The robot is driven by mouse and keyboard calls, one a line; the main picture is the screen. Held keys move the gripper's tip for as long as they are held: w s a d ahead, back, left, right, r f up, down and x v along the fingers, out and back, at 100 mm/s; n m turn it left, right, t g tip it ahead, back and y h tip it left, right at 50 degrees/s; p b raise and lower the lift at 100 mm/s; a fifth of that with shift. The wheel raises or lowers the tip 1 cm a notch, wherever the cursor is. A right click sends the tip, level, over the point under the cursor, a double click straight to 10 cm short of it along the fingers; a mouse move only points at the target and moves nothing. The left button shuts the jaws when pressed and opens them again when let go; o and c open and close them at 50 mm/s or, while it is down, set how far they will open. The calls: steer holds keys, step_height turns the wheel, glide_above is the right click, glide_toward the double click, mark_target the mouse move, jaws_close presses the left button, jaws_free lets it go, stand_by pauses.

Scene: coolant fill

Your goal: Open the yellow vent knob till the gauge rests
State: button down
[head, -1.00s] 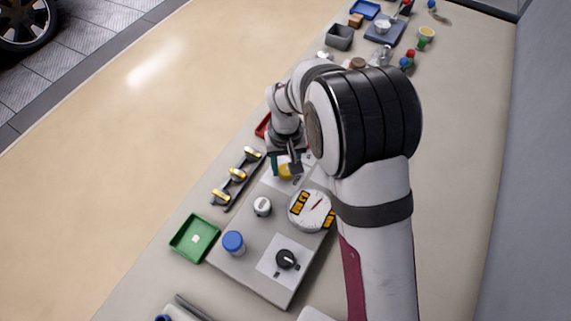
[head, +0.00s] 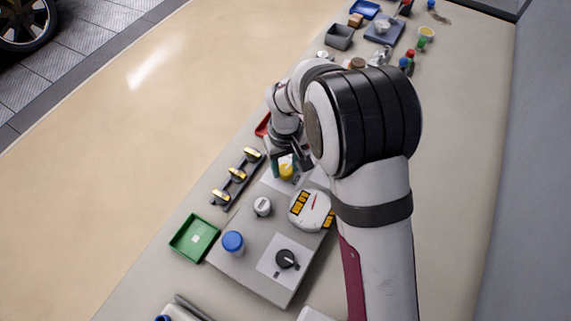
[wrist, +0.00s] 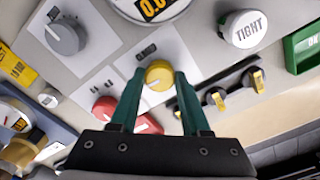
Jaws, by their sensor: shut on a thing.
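The yellow vent knob (head: 286,171) sits on a white plate on the grey panel, below my arm. It also shows in the wrist view (wrist: 158,75). My gripper (wrist: 158,80) has its two green fingers on either side of the knob and is shut on it. In the head view my gripper (head: 290,162) partly hides the knob and its plate. The round white gauge (head: 309,209) has a red needle pointing up and slightly right. In the wrist view only part of the gauge (wrist: 158,14) shows.
A red knob (wrist: 104,107) and a grey knob (wrist: 66,38) are near my gripper. The white cap marked TIGHT (wrist: 245,29) stands on the panel. A black strip with yellow levers (head: 237,175), a green tray (head: 194,238), a blue cap (head: 233,241) and a black dial (head: 286,259) are nearby.

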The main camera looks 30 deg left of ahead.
mark_target(286, 169)
steer(key=shift+c, duration=1.9)
jaws_free()
steer(key=shift+r, duration=0.1)
step_height(286, 169, up, 16)
steer(key=shift+f, duration=0.2)
steer(key=s+d+r+m, duration=0.1)
steer(key=d+r+m, duration=0.25)
steer(key=d, duration=0.65)
steer(key=s+d+f+m+y, duration=0.1)
steer(key=s+d+f+m, duration=0.2)
steer(key=s+d+m, duration=0.9)
steer(key=s+d, duration=0.4)
steer(key=shift+s+y, duration=0.3)
steer(key=shift+y, duration=0.1)
